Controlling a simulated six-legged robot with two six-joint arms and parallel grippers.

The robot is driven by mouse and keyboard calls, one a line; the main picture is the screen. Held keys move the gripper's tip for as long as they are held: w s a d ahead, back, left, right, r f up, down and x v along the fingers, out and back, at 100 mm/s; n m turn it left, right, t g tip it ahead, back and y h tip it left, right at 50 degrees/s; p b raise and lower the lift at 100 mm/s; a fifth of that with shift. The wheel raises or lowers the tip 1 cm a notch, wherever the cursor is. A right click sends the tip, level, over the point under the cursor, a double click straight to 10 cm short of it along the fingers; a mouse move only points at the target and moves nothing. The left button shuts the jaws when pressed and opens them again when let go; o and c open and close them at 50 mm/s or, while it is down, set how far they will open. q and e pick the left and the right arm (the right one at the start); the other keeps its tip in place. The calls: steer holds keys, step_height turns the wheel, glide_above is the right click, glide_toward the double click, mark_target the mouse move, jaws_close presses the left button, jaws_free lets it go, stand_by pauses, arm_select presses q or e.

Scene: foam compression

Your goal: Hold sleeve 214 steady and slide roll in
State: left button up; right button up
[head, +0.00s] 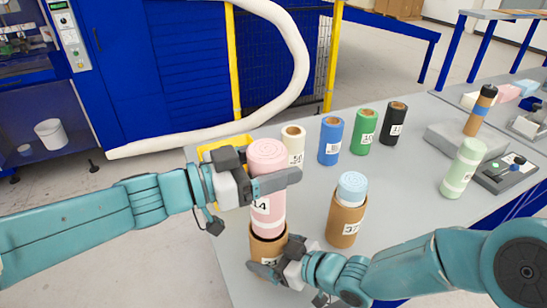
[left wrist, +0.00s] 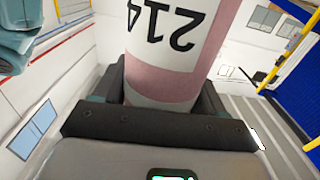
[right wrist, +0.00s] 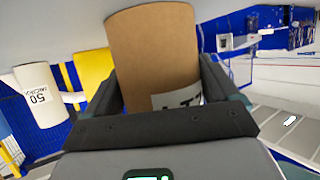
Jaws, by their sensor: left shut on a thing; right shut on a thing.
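The pink roll (head: 268,218) stands upright, with 214 on its white label in the left wrist view (left wrist: 190,40). My left gripper (head: 266,184) is shut on the roll's upper part. The brown cardboard sleeve (head: 267,250) stands upright on the table directly below the roll. The roll's lower end is at the sleeve's mouth, and how deep it sits is hidden. My right gripper (head: 268,270) is shut on the sleeve near the table. The sleeve fills the middle of the right wrist view (right wrist: 155,55), where its label is partly covered.
A brown sleeve (head: 345,222) with a light blue roll (head: 352,187) stands close on the right. Cream (head: 294,142), blue (head: 330,143), green (head: 364,130) and black (head: 394,122) rolls stand behind. A pale green roll (head: 462,170) and a control box (head: 508,172) are farther right. A yellow bin (head: 222,143) is behind.

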mark_target(273, 221)
arm_select(q)
steer(key=shift+f, duration=1.4)
steer(key=shift+f, duration=0.15)
steer(key=shift+f, duration=1.85)
steer(key=shift+f, duration=0.1)
steer(key=shift+f, duration=0.8)
steer(key=shift+f, duration=0.35)
steer(key=shift+f, duration=0.75)
steer(key=shift+f, duration=0.1)
steer(key=shift+f, duration=1.85)
